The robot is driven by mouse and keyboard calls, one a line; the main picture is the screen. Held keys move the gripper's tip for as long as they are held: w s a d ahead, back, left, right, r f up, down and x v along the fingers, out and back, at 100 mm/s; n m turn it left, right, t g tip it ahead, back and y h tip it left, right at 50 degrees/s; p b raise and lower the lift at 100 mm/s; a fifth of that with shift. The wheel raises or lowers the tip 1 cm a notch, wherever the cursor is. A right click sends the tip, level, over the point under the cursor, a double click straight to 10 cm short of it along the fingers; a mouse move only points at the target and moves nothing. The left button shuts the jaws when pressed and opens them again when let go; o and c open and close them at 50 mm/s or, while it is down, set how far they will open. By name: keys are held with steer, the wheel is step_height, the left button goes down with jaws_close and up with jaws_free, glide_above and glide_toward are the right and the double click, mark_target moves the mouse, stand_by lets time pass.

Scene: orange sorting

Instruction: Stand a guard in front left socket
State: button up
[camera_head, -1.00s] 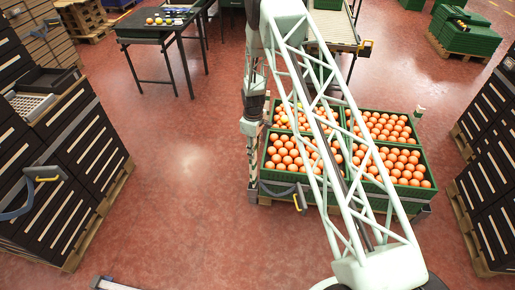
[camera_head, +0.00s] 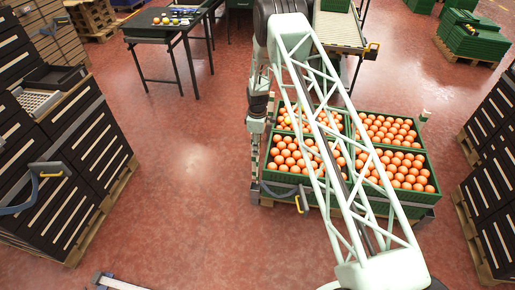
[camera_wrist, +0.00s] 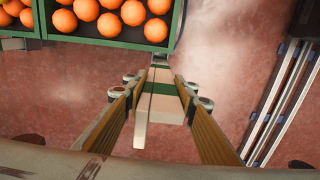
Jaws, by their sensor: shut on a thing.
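My gripper (camera_wrist: 160,84) is shut on a guard (camera_wrist: 160,108), a pale post with a dark green band, which shows between the two fingers in the wrist view. In the head view my gripper (camera_head: 257,127) hangs at the left side of the front left crate (camera_head: 290,186), with the guard (camera_head: 255,168) below it near that crate's front left corner. The socket is hidden, and I cannot tell whether the guard's foot is in it. Another pale and green post (camera_head: 424,117) stands at the back right corner of the crates.
Several green crates of oranges stand together on a low base. A dark table (camera_head: 180,24) stands at the back left, beyond open red floor. A conveyor (camera_head: 342,28) lies behind the crates.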

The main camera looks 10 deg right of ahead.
steer(key=shift+f, duration=0.25)
steer(key=b, duration=0.1)
glide_above(257, 164)
steer(key=w, duration=0.2)
steer(key=shift+f, duration=2.2)
steer(key=shift+d+f+b, duration=0.2)
steer(key=shift+f+b, duration=1.3)
steer(key=shift+f, duration=0.85)
steer(key=shift+d+f+b, duration=0.2)
steer(key=shift+f+b, duration=1.3)
steer(key=shift+f, duration=0.8)
steer(key=o, duration=1.2)
steer(key=shift+r, duration=0.1)
step_height(257, 164, up, 12)
